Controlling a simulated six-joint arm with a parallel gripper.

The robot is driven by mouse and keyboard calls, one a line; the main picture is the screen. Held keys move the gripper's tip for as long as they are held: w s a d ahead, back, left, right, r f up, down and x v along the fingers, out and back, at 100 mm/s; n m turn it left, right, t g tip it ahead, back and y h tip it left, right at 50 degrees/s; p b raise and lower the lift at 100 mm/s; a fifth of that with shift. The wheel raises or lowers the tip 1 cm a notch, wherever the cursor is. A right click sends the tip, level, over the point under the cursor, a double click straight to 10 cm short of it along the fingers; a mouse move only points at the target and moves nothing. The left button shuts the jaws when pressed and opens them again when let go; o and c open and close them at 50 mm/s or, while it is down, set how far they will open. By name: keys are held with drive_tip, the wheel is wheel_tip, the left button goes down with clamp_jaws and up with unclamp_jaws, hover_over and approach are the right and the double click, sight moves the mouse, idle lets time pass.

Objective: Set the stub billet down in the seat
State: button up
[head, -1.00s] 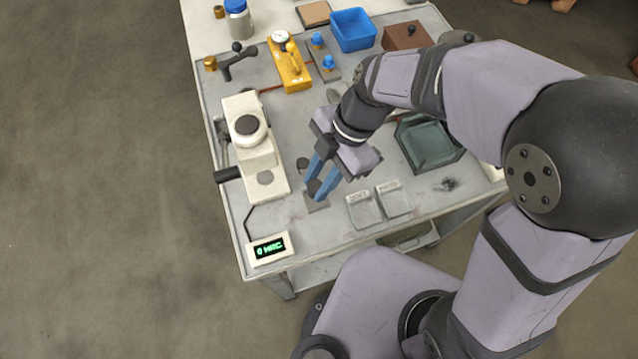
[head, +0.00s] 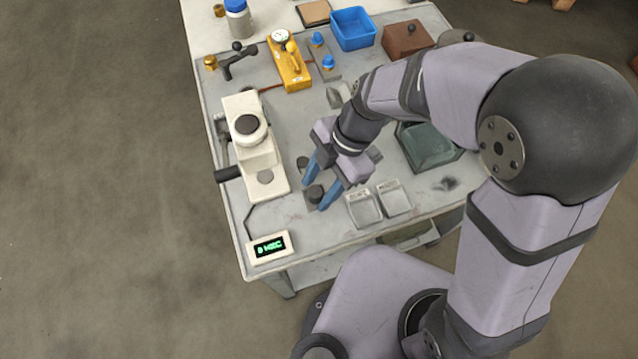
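The stub billet (head: 315,193) is a short dark cylinder standing upright on a small grey plate (head: 309,205) near the front of the bench, left of the two trays. The plate seems to be the seat; the billet hides much of it, so I cannot tell how exactly it is seated. My gripper (head: 316,196) is open, its blue fingers spread on either side of the billet with visible gaps. A second dark round piece (head: 302,162) sits just behind the billet, partly beside the left finger.
A cream tester (head: 253,150) with a dark handle stands to the left, a lit display (head: 269,247) at the front left corner. Two shallow grey trays (head: 363,209) are right of the gripper. A green tray (head: 428,146) lies farther right. Bare bench lies in front.

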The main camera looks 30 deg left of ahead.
drive_tip(key=b+v, duration=0.1)
drive_tip(key=v, duration=1.1)
drive_tip(key=shift+r, duration=0.15)
drive_tip(key=d+f+m+t, duration=0.1)
drive_tip(key=d+f+m, duration=0.2)
drive_tip(key=d+m, duration=0.5)
drive_tip(key=w+d+f+m+t+h, duration=0.1)
drive_tip(key=d+f+m, duration=0.2)
drive_tip(key=d+m, duration=0.6)
drive_tip(key=d+f+m+t+h, duration=0.1)
drive_tip(key=d+f+m, duration=0.3)
drive_tip(key=d+m, duration=0.5)
drive_tip(key=m, duration=0.3)
drive_tip(key=shift+w+t, duration=0.3)
drive_tip(key=shift+w, duration=0.05)
drive_tip(key=shift+f, duration=0.15)
drive_tip(key=shift+c, duration=0.4)
